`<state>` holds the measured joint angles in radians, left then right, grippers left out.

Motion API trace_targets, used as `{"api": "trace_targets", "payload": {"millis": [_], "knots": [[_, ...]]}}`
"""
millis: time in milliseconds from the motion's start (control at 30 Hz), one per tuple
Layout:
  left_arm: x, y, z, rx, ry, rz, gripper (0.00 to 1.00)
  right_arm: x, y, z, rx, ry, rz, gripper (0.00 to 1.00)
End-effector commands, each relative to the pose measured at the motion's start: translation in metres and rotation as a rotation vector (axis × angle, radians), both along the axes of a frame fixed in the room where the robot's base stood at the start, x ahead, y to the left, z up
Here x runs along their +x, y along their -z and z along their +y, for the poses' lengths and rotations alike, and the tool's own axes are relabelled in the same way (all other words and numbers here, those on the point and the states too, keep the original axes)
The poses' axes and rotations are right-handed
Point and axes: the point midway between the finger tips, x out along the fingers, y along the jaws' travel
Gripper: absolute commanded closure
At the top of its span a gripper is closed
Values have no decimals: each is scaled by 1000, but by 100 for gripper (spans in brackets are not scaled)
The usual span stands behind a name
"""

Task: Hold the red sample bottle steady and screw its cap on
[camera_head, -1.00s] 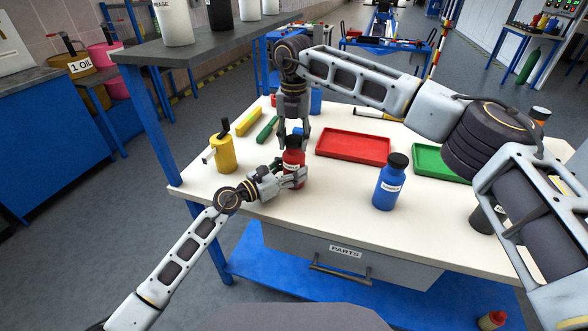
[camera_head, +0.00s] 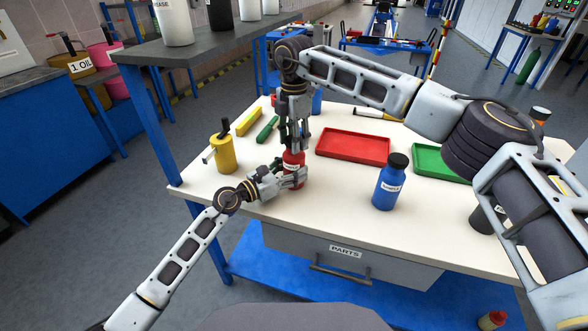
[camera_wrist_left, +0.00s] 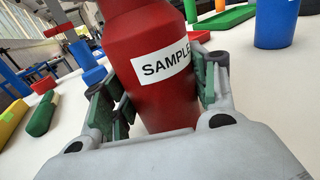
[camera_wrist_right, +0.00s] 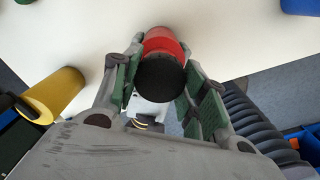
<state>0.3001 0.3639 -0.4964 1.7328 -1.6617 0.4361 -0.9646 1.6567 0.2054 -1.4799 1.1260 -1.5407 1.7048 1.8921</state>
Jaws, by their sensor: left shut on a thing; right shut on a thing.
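The red sample bottle (camera_head: 291,159) stands upright near the table's front left. My left gripper (camera_head: 298,179) is shut around its body from the side; in the left wrist view the red bottle (camera_wrist_left: 160,60) sits between both pads, its SAMPLE label showing. My right gripper (camera_head: 294,147) points straight down over the bottle and is shut on the black cap (camera_wrist_right: 160,80). In the right wrist view the cap lies between the green pads, over the red bottle (camera_wrist_right: 163,42). The cap is hidden in the head view, and how far it is threaded cannot be told.
A yellow can (camera_head: 223,155) stands left of the grippers. A red tray (camera_head: 352,146), a green tray (camera_head: 437,161) and a blue bottle (camera_head: 390,184) are to the right. Yellow (camera_head: 249,121) and green (camera_head: 267,130) bars lie behind. The table's front edge is close.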

Motion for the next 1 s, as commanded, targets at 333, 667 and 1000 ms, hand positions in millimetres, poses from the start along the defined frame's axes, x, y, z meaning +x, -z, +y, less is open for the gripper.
{"api": "trace_targets", "payload": {"millis": [333,667,1000], "knots": [[-1,0,-1,0,3,0,100,1,0,-1,1,102,-3,50],[0,0,0,0,1,0,100,0,0,0,0,99,-1,32],[0,0,0,0,0,0,100,1,-7,0,0,98,-2,32]]}}
